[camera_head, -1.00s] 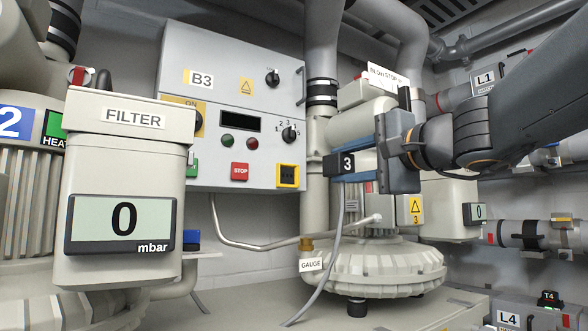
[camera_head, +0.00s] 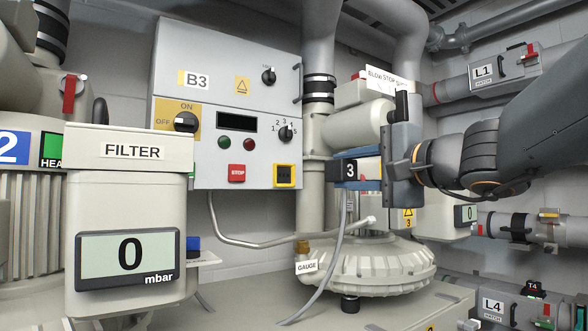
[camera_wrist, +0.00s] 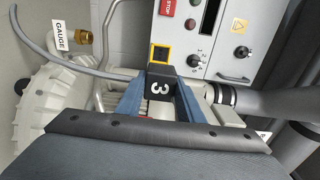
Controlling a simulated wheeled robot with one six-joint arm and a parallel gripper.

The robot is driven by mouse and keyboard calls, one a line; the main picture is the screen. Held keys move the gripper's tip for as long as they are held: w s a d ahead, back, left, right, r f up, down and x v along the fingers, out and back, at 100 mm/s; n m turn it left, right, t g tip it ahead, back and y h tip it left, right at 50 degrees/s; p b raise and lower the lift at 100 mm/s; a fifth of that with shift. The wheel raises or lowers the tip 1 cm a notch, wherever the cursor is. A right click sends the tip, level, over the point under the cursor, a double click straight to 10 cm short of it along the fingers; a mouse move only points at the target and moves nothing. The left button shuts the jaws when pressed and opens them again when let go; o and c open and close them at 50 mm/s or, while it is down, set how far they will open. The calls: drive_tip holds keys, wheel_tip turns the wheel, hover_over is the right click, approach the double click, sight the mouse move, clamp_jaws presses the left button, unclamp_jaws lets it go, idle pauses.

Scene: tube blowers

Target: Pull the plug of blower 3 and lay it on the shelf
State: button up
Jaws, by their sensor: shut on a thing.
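A black plug (camera_head: 347,170) marked "3" is held between the blue fingers of my gripper (camera_head: 360,167), to the right of the B3 panel (camera_head: 223,60) and above the blower (camera_head: 370,268). In the wrist view the plug (camera_wrist: 159,82) sits between both fingertips. A grey cable (camera_head: 331,255) hangs from it down to the base. A yellow-framed black socket (camera_head: 284,175) on the panel's lower right looks empty, and the plug is apart from it in the picture. A small ledge (camera_head: 205,258), possibly the shelf, shows partly behind the filter box, with a blue item on it.
The filter box (camera_head: 126,215) with a "0 mbar" display stands at the front left. A bent metal pipe (camera_head: 240,243) runs under the panel to the blower. A GAUGE tag (camera_head: 307,266) sits beside a brass fitting. Large pipes (camera_head: 319,120) rise behind my gripper.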

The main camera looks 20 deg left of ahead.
sight(350, 170)
drive_tip(key=shift+s+d+r+p, duration=0.15)
drive_tip(key=shift+d+p, duration=0.05)
drive_tip(key=shift+p, duration=0.25)
drive_tip(key=shift+p+v, duration=0.85)
drive_tip(key=shift+v, duration=0.45)
drive_tip(key=shift+a, duration=0.1)
